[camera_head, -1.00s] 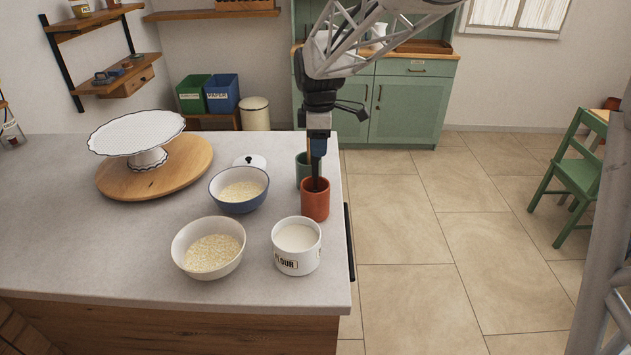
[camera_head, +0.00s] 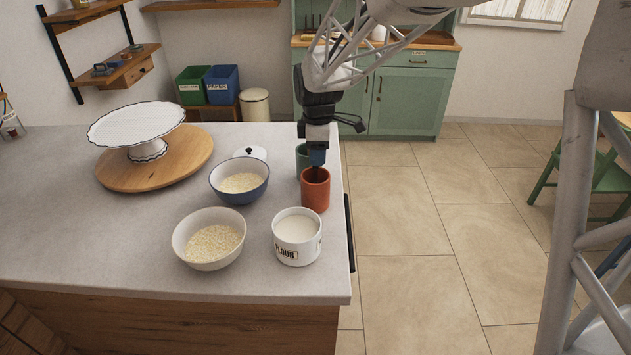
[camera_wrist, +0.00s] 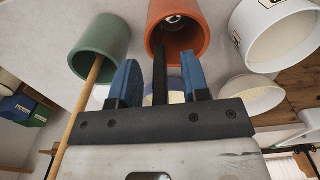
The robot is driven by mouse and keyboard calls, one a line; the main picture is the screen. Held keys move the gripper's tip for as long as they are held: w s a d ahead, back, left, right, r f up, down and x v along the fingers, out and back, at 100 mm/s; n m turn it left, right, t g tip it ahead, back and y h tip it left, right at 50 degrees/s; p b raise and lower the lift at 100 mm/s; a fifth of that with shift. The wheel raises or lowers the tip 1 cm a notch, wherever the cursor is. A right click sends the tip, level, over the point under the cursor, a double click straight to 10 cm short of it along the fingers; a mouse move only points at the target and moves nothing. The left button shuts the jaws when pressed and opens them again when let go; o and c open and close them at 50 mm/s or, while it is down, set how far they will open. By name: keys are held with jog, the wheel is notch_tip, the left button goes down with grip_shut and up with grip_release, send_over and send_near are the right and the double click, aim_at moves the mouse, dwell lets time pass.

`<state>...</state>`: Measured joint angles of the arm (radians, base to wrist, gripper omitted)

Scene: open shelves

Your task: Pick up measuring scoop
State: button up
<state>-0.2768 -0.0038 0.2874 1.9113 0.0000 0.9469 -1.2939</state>
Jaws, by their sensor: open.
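The orange cup (camera_head: 316,195) stands near the right edge of the counter. In the wrist view, a dark handle (camera_wrist: 160,78) rises out of the orange cup (camera_wrist: 192,49), with a shiny metal part (camera_wrist: 174,19) deep inside; this looks like the measuring scoop. My gripper (camera_head: 317,160) points down just above the orange cup's rim. In the wrist view my gripper (camera_wrist: 161,84) is open, its two blue fingers on either side of the handle with gaps. In the head view the scoop is hidden by the gripper and the cup.
A green cup (camera_head: 301,162) holding a wooden stick (camera_wrist: 82,104) stands close behind the orange one. A flour canister (camera_head: 306,252) is in front. A blue bowl (camera_head: 225,190), a cream bowl (camera_head: 188,228) and a cake stand (camera_head: 125,122) are to the left. The counter's right edge is close.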

dwell(0.4)
grip_shut()
jog(key=shift+r, duration=0.15)
notch_tip(320, 180, up, 18)
dwell(0.9)
dwell(0.5)
